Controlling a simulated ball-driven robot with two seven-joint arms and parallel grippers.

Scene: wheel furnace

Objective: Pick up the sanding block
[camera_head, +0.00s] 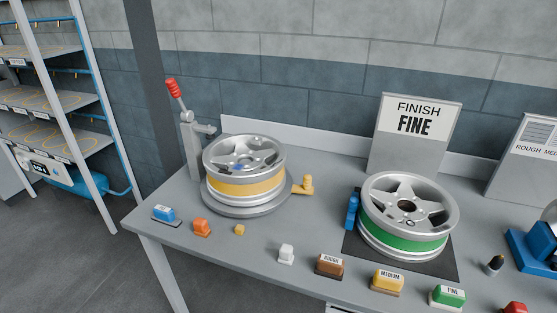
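Several small blocks lie along the front of the grey workbench (190,239). A brown block labelled in dark letters, apparently "ROUGH" (329,267), lies left of a yellow block labelled "MEDIUM" (387,281). A green block labelled "FINE" (447,297) lies further right at the front edge. A blue block with a white label (164,215) lies at the far left. I cannot tell which one the task means. Neither of my grippers shows in the head view.
A wheel with a yellow band (246,184) sits on a round turntable beside a red-handled lever (174,88). A wheel with a green band (407,215) sits on a dark mat. A "FINISH FINE" sign (415,140) stands behind. An orange block (202,227) and white piece (286,254) lie in front.

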